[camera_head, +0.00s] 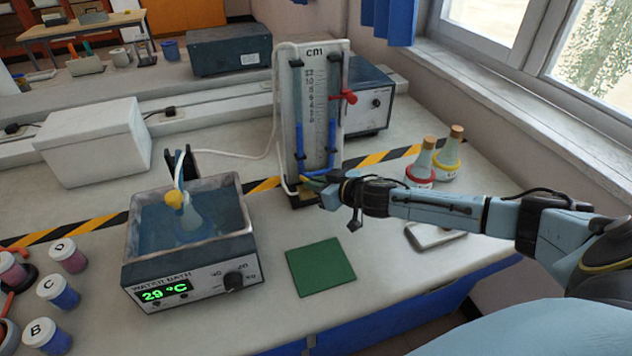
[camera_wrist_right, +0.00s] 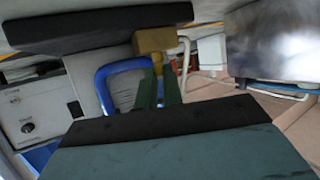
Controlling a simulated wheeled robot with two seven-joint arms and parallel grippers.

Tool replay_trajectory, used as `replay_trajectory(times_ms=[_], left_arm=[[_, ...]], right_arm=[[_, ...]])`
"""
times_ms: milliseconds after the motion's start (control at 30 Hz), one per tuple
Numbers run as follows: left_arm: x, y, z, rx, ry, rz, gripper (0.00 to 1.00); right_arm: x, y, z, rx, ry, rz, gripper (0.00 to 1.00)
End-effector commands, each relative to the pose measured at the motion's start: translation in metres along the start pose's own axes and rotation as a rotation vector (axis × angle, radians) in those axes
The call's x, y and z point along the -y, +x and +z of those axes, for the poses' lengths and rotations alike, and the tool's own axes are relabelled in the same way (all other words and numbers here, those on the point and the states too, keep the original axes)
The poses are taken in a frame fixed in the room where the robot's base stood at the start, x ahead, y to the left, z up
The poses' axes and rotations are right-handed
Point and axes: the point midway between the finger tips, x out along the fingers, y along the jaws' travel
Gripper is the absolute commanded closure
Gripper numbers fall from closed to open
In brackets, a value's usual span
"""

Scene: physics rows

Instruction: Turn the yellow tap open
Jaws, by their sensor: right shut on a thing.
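The yellow tap (camera_wrist_right: 154,42) shows in the right wrist view as a brass-yellow block with a narrow stem, between my jaws. In the head view a small yellowish part (camera_head: 337,176) shows at the foot of the white manometer board (camera_head: 290,110), mostly hidden by my gripper. My right gripper (camera_head: 328,192) reaches in from the right to this spot. It also shows in the right wrist view (camera_wrist_right: 150,78), shut on what looks like the yellow tap. How far the tap is turned is hard to tell. My left gripper is not in view.
A red tap (camera_head: 347,97) sits on the board's right side. A water bath (camera_head: 190,270) with a yellow-capped flask stands to the left. Two stoppered flasks (camera_head: 420,163) stand just behind my right arm. A green mat (camera_head: 320,267) lies in front.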

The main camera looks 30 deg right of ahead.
Motion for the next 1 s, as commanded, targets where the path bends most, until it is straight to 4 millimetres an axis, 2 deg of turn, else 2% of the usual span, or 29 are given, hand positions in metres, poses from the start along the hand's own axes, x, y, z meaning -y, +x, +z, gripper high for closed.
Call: replay_trajectory(times_ms=[200, 367, 700, 1000], left_arm=[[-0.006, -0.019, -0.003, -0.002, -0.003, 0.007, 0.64], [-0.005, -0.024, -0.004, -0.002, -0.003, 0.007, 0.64], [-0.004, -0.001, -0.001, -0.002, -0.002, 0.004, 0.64], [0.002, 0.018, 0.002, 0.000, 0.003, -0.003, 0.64]], right_arm=[[-0.009, -0.001, -0.006, 0.000, -0.065, -0.141, 1.00], [-0.013, 0.002, -0.005, 0.000, -0.120, -0.268, 1.00], [-0.020, 0.007, -0.001, -0.001, -0.215, -0.508, 1.00], [-0.022, 0.008, -0.002, -0.001, -0.261, -0.627, 1.00]])
